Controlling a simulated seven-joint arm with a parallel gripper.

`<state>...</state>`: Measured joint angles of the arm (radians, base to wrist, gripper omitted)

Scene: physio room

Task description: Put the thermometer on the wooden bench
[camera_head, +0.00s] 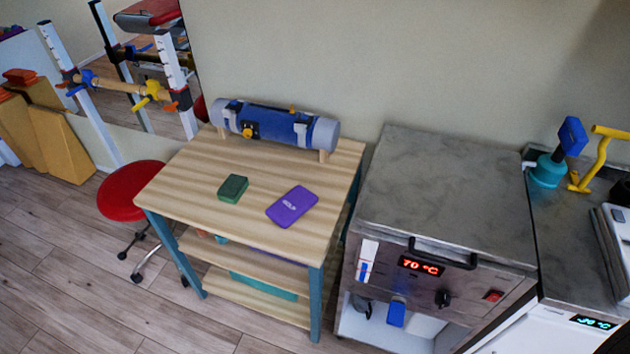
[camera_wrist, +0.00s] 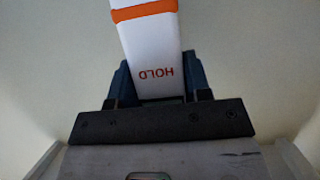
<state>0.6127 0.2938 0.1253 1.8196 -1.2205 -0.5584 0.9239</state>
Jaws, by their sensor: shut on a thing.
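My gripper (camera_wrist: 158,75) shows only in the wrist view, its dark fingers shut on either side of a white device with an orange band and the word HOLD, which I take for the thermometer (camera_wrist: 148,42). Its far end runs out of the top of the picture. Around it there is only a plain pale background, so its place over the room cannot be told. The wooden bench (camera_head: 185,182) stands left of centre in the head view, with a pale striped top, teal legs and lower shelves. Neither my gripper nor the held device shows in the head view.
On the bench lie a dark green block (camera_head: 233,188), a purple case (camera_head: 292,206) and, along the back, a blue-grey roll (camera_head: 275,125). The bench top's front left is bare. A metal cabinet (camera_head: 450,190) stands to the right, a red stool (camera_head: 130,190) to the left.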

